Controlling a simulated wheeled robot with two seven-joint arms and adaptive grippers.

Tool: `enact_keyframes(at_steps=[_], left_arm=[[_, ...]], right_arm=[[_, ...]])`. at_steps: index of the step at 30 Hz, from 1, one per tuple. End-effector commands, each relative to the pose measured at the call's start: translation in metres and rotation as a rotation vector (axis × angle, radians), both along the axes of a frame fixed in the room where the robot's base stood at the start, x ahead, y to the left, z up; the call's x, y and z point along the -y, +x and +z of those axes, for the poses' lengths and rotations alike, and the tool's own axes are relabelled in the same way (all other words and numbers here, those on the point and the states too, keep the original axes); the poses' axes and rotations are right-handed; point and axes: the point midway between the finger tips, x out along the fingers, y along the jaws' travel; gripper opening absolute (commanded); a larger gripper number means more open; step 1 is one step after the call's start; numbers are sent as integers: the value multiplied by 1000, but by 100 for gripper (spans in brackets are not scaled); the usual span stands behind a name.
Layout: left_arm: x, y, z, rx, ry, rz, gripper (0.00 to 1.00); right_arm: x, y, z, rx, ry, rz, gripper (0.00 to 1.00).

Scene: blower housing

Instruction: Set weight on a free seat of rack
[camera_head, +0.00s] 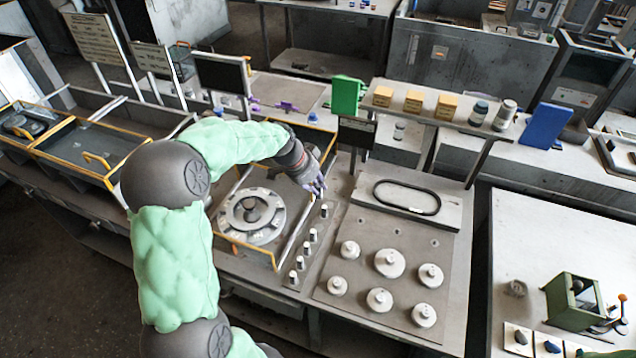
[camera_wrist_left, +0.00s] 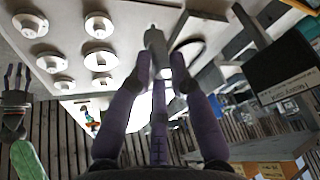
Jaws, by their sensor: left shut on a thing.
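My left gripper (camera_head: 318,187) is shut on a small pale grey cylindrical weight (camera_wrist_left: 155,45), which extends past the purple fingertips in the left wrist view. In the head view the gripper is over the far end of the rack (camera_head: 287,287), a narrow strip beside the round dial. Several small white weights (camera_head: 307,248) stand in a row on it. A small white piece (camera_head: 324,211) shows just below the fingertips; I cannot tell if it is held or seated. My right gripper (camera_wrist_left: 18,78) shows only at the left of the wrist view, its fingers apart and empty.
Left of the rack is a round dial plate (camera_head: 270,222) in a yellow-edged frame. To its right is a panel (camera_head: 335,303) with several white round knobs and a black oval ring (camera_head: 407,196) behind. A small dark sign (camera_head: 356,132) stands close behind the gripper.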

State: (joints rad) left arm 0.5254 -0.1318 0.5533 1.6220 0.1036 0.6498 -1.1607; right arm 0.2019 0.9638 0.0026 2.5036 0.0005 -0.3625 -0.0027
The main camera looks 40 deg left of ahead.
Motion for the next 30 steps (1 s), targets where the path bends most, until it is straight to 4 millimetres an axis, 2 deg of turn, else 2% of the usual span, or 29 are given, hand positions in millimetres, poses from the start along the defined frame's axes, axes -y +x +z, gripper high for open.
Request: enact_keyframes(at_steps=[3,30], left_arm=[[1,0,-16,-2,-2,0,0],[0,0,-108,-1,-1,1,0]], right_arm=[[0,0,-9,0,0,-1,46],[0,0,-54,1,0,-1,46]])
